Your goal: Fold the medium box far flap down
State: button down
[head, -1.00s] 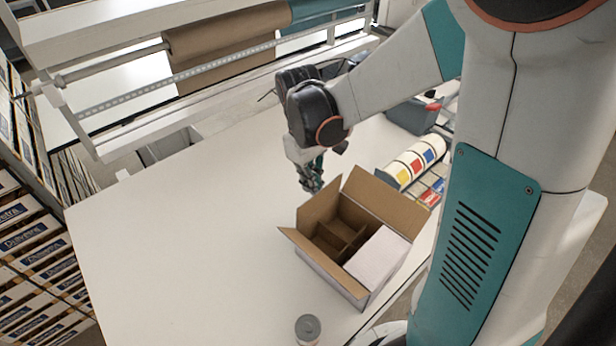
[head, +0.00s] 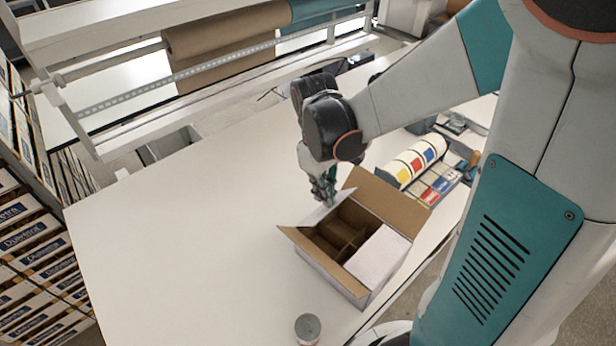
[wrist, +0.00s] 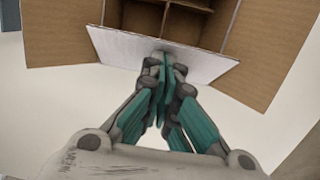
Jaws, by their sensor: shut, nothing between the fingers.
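The medium box (head: 338,278) is an open carton, white outside and brown inside, with brown dividers in it. Its far flap (head: 316,216) leans inward over the far part of the opening, white outer face up; the wrist view shows this flap (wrist: 120,48) too. My gripper (head: 329,199) is shut and empty at the far flap. In the wrist view my gripper's fingertips (wrist: 165,62) meet or nearly meet the flap's white face. A white panel (head: 378,258) covers the near part of the opening. The two side flaps (head: 392,202) (head: 298,238) stand open outward.
A can (head: 307,328) stands at the table's near edge. A rack with coloured labels (head: 415,162) stands beyond the box at right. A paper roll stand (head: 225,50) is at the back. The left of the white table (head: 170,250) is clear.

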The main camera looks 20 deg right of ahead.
aim_at(333, 207)
jog(key=shift+s+d+f, duration=0.2)
jog(key=shift+s, duration=0.3)
jog(key=shift+s+d+f, duration=0.2)
jog(key=shift+s, duration=0.25)
jog(key=shift+s+d+f+b, duration=0.15)
jog(key=shift+s+f+b, duration=0.3)
jog(key=shift+f+b, duration=1.15)
jog(key=shift+f, duration=0.05)
jog(key=shift+r, duration=0.1)
dwell(0.4)
notch_tip(333, 207, up, 9)
jog(key=p, duration=0.7)
jog(key=shift+s, duration=0.1)
